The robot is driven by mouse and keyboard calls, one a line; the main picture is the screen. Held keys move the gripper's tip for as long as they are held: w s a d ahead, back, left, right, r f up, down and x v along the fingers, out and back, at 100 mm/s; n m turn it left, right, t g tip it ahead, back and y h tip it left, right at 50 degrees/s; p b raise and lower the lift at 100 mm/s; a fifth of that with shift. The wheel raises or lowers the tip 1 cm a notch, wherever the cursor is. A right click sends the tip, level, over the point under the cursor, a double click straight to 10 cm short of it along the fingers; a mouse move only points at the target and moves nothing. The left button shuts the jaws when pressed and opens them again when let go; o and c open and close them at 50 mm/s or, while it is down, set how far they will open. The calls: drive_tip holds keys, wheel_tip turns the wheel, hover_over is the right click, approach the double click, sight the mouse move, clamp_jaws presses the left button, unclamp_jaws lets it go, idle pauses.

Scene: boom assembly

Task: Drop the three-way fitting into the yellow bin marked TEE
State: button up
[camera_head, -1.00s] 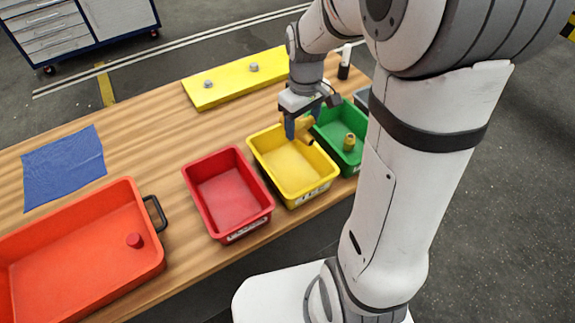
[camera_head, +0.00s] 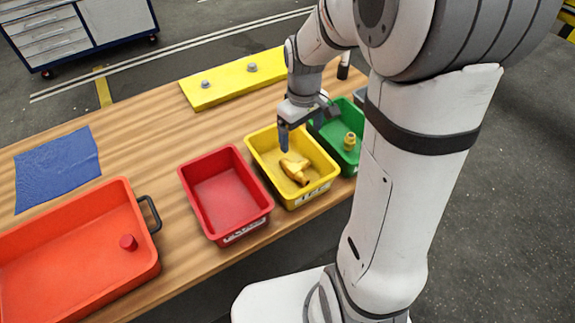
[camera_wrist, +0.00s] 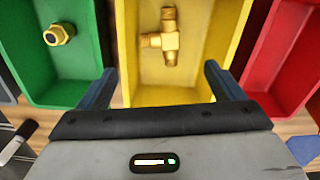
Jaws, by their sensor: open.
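The brass three-way fitting (camera_head: 295,170) lies on the floor of the yellow bin (camera_head: 265,139), whose front label is too small to read surely. In the wrist view the fitting (camera_wrist: 163,40) shows its tee shape inside the yellow bin (camera_wrist: 195,97). My gripper (camera_head: 284,140) is above the back part of the yellow bin. In the wrist view its two fingers (camera_wrist: 158,85) are spread wide with nothing between them, and the fitting lies apart from them.
A green bin (camera_head: 328,138) holding a brass fitting (camera_head: 350,141) stands to the right. A red bin (camera_head: 222,192) stands empty to the left. An orange tray (camera_head: 75,255) holds a small red part (camera_head: 128,242). A yellow board (camera_head: 232,82) lies behind.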

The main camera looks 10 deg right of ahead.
wheel_tip(320, 180, up, 8)
drive_tip(key=shift+b, duration=0.35)
drive_tip(key=shift+f, duration=0.1)
idle(0.5)
drive_tip(key=s+a+m+t, duration=0.1)
drive_tip(key=s+m+t, duration=0.2)
drive_tip(key=s, duration=1.1)
drive_tip(key=shift+s+a+r+m, duration=0.2)
drive_tip(key=shift+s+r+m, duration=0.1)
drive_tip(key=shift+m, duration=0.9)
